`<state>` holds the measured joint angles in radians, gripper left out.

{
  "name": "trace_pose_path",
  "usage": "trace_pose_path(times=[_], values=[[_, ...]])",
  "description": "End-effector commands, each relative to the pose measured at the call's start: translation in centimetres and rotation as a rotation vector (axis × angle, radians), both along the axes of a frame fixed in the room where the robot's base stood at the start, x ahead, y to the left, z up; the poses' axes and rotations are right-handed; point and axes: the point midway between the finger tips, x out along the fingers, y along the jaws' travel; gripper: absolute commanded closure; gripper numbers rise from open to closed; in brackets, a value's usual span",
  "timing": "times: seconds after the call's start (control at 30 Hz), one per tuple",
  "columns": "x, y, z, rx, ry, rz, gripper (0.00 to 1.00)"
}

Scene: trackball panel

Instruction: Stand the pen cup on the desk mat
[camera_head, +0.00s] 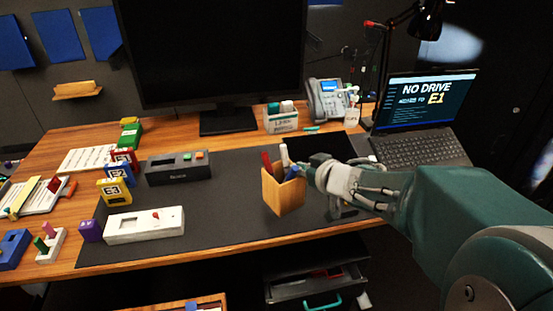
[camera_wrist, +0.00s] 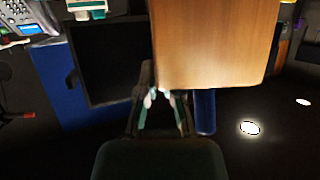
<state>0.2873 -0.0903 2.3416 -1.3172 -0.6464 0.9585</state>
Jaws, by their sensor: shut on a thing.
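The pen cup (camera_head: 284,194) is a light wooden square holder with red, white and blue pens showing at its top. It appears upright, slightly turned, over the right half of the dark grey desk mat (camera_head: 228,222). My gripper (camera_head: 312,173) comes in from the right and is shut on the cup's upper right side. In the wrist view the cup's plain wooden wall (camera_wrist: 210,45) fills the upper middle, and my gripper's fingertips (camera_wrist: 163,96) meet its lower edge. I cannot tell whether the cup's bottom touches the mat.
A white box with a red switch (camera_head: 144,223), a dark button box (camera_head: 179,168) and labelled blocks (camera_head: 116,190) stand at the left of the mat. A laptop (camera_head: 425,115), phone (camera_head: 328,99) and monitor (camera_head: 210,55) stand behind. An open drawer (camera_head: 318,285) hangs below. Mat left of the cup is clear.

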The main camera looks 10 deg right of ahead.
Motion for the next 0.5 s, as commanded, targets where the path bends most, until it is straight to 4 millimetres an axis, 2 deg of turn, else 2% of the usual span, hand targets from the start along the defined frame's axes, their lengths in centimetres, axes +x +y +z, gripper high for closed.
trace_pose_path(times=[0.1,0.3,0.5], values=[[2.0,0.0,-1.3,0.005,0.005,0.002,1.0],[4.3,-0.2,-4.3,0.006,0.003,0.0,1.0],[5.8,-0.1,-5.9,0.003,0.0,0.0,1.0]])
